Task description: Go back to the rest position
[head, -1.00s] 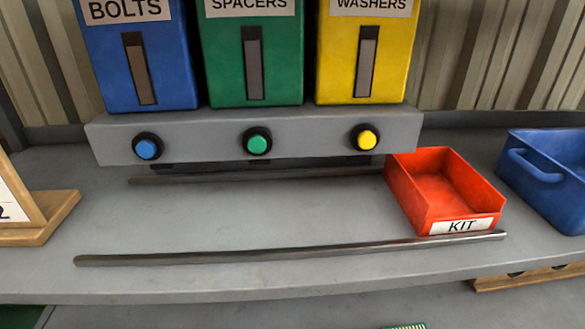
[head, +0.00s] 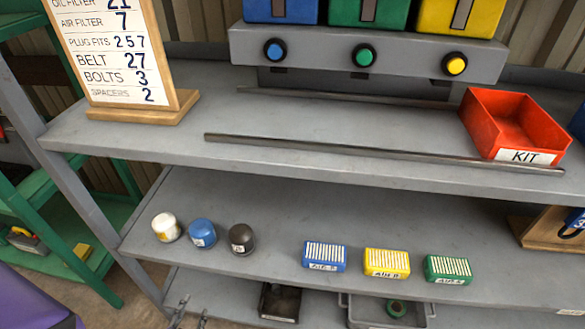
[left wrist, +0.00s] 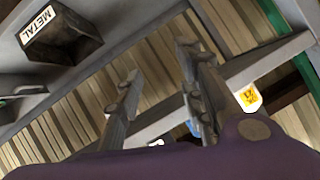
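My left gripper (head: 192,308) shows at the bottom edge of the head view, low in front of the bottom shelf. In the left wrist view (left wrist: 158,60) its two fingers stand apart with nothing between them, so it is open and empty. A purple part of my left arm shows at the lower left of the head view. My right gripper is not in view. The red KIT bin (head: 514,125) is on the upper shelf at the right, with no gripper at it. The part of it that shows inside looks empty.
The grey rack (head: 330,195) holds a sign board (head: 115,50), oil filters (head: 202,233) and boxed air filters (head: 386,263). Blue, green and yellow dispensers (head: 368,12) stand above. Trays (head: 280,303) sit on the bottom shelf. A green rack (head: 60,230) stands at the left.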

